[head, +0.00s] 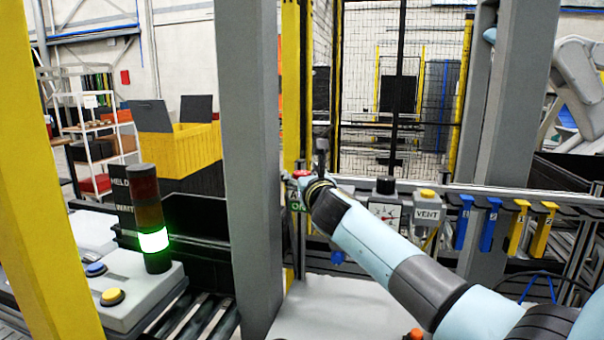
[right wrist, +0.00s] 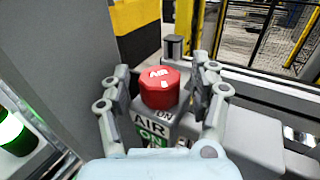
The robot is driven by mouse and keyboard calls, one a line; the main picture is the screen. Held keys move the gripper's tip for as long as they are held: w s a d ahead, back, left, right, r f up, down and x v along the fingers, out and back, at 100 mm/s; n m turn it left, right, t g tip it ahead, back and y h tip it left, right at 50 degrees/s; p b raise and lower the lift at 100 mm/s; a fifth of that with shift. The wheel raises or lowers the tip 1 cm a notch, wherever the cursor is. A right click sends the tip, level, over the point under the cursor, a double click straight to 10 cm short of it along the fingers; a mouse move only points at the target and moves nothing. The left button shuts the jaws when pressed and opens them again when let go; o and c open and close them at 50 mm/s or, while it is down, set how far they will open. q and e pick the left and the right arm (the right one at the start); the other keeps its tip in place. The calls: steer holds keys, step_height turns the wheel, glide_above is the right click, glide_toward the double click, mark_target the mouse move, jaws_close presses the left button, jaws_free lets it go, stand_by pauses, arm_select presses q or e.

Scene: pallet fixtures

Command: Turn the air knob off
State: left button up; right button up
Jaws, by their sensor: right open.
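In the head view a bit of the red knob (head: 300,174) shows beside my right gripper, above the green ON label (head: 298,207). My right gripper (right wrist: 163,72) is open, with one finger on each side of the knob. Small gaps seem to show between fingers and knob; contact is hard to tell. My left gripper is in neither view.
A grey post (head: 248,170) stands close left of the knob. A VENT box (head: 427,214) with a yellow button is to the right, then blue hooks (head: 464,222) and yellow hooks (head: 517,228) on a rail. A stack light (head: 152,238) glows green at left.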

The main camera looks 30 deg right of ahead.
steer(key=shift+w+d, duration=0.1)
steer(key=shift+w, duration=0.25)
steer(key=c, duration=1.2)
steer(key=shift+f+m+h+b, duration=0.15)
steer(key=shift+m+h+b, duration=0.25)
steer(key=shift+b, duration=0.3)
steer(key=m+g+h+b, duration=0.3)
steer(key=b, duration=0.2)
steer(key=m+g+h+b, duration=0.2)
steer(key=g+h+b, duration=0.1)
steer(key=h+b, duration=0.1)
steer(key=shift+f+m+b, duration=0.15)
steer(key=shift+m+b, duration=0.25)
steer(key=shift+b, duration=0.2)
steer(key=shift+r+m+g+h+b, duration=0.2)
steer(key=shift+m+g+h+b, duration=0.3)
steer(key=shift+b, duration=0.3)
